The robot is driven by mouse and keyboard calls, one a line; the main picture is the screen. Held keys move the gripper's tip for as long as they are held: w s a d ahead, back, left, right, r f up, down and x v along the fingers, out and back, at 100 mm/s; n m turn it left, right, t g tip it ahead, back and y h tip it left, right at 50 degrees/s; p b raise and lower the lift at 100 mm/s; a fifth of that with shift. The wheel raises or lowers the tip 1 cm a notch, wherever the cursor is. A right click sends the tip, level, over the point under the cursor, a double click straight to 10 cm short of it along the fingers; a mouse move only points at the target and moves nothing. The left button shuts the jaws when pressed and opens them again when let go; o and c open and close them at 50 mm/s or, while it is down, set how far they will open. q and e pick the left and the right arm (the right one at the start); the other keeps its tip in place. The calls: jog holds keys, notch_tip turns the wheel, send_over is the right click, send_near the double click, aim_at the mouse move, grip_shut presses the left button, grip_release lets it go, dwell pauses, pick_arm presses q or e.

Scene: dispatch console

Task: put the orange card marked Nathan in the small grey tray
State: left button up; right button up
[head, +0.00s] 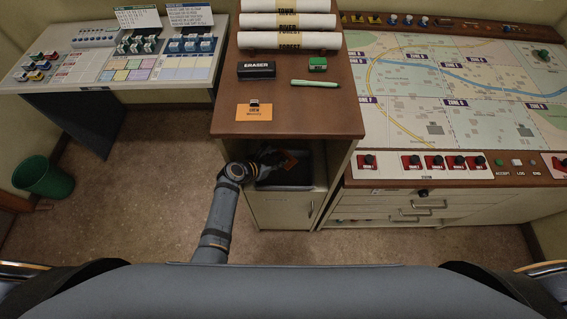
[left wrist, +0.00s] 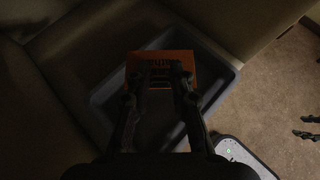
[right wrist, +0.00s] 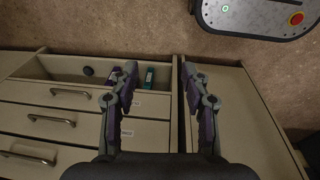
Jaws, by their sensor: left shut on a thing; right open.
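My left gripper (head: 266,164) is inside the open shelf below the wooden counter. It is shut on an orange card (left wrist: 160,64) with dark lettering, too dim to read surely. The card also shows in the head view (head: 288,160). The small grey tray (left wrist: 101,100) lies below the card in the left wrist view, and part of it shows in the head view (head: 312,181). The card is over the tray; I cannot tell whether it touches the tray. My right gripper (right wrist: 157,70) is open and empty, in front of a drawer unit.
Another orange card (head: 257,113) with a clip lies on the counter (head: 330,115). An eraser (head: 256,70), a green marker (head: 315,83) and rolled maps (head: 290,40) are there too. An open drawer (right wrist: 75,69) holds small items. A green bin (head: 43,177) stands left.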

aim_at(279, 177)
pick_arm(q)
jog(key=f+b, duration=0.1)
jog(key=s+f+b, duration=0.1)
jog(key=b, duration=0.1)
jog(key=f+b, duration=0.1)
jog(key=shift+s+f+b, duration=0.35)
jog(key=shift+b, duration=0.05)
pick_arm(e)
jog(key=s+f, duration=0.5)
jog(key=s, duration=0.2)
pick_arm(q)
jog(key=f+b, duration=0.1)
jog(key=w+f+b, duration=0.1)
jog(key=shift+f+b, duration=0.3)
jog(key=shift+f, duration=0.05)
jog(key=f+b, duration=0.2)
jog(key=b, duration=0.1)
jog(key=shift+s+f, duration=0.15)
jog(key=shift+s, duration=0.05)
jog(key=shift+w+f+b, duration=0.1)
jog(key=shift+f+b, duration=0.5)
jog(key=shift+b, duration=0.1)
jog(key=shift+c, duration=0.2)
jog(key=shift+r, duration=0.2)
jog(key=shift+c, duration=0.4)
jog(key=o, duration=0.9)
pick_arm(e)
jog(key=w+f, duration=0.3)
jog(key=f, duration=0.3)
jog(key=shift+f, duration=0.4)
